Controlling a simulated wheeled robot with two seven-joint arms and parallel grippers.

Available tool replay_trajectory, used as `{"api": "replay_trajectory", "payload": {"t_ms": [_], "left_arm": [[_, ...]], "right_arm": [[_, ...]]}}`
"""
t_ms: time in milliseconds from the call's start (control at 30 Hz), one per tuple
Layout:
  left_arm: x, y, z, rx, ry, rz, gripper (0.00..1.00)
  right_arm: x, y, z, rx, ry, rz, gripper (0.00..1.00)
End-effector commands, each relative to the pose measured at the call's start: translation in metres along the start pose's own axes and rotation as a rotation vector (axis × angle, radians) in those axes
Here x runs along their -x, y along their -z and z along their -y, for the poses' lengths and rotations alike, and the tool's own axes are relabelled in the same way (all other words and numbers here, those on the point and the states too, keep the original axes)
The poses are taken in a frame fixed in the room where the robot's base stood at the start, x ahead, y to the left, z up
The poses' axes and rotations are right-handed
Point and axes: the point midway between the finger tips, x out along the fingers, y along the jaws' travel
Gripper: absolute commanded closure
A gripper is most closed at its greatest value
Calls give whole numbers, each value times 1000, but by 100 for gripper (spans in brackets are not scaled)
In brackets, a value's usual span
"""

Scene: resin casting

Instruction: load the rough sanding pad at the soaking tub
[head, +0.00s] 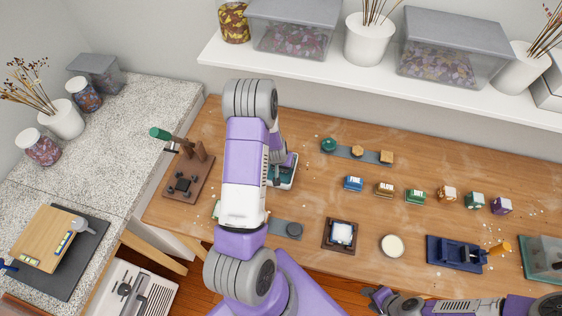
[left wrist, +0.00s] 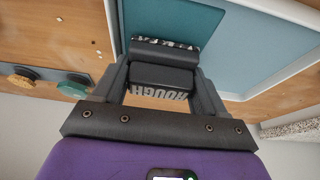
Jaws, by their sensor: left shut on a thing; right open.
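My left gripper (left wrist: 162,85) is shut on a dark block, the rough sanding pad (left wrist: 162,76), whose pale edge reads "ROUGH". The lettering is upside down in the left wrist view. A dark piece with pale markings shows just beyond it; I cannot tell whether it is part of the pad. The soaking tub (left wrist: 285,75) has a white rim and blue-teal inside, and lies behind and beside the pad in that view. In the head view the tub (head: 291,181) is mostly hidden by my left arm. My right gripper (head: 374,297) is open and empty at the bottom edge.
Several labelled blocks (head: 384,189) and cubes (head: 475,201) stand to the right. A framed tray (head: 327,247), a white dish (head: 392,246) and a blue fixture (head: 436,258) are nearer. A green-handled press (head: 185,180) stands left.

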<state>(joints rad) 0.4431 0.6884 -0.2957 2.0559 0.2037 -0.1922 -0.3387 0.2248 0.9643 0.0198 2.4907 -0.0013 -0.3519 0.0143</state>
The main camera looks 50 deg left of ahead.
Motion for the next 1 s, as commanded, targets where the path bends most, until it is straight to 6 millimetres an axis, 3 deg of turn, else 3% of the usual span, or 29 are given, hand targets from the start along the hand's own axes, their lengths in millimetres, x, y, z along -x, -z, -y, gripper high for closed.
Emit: {"api": "replay_trajectory", "payload": {"t_ms": [1000], "left_arm": [[-7, -3, 0, 0, 0, 0, 52]], "right_arm": [[-7, 0, -3, 0, 0, 0, 57]]}}
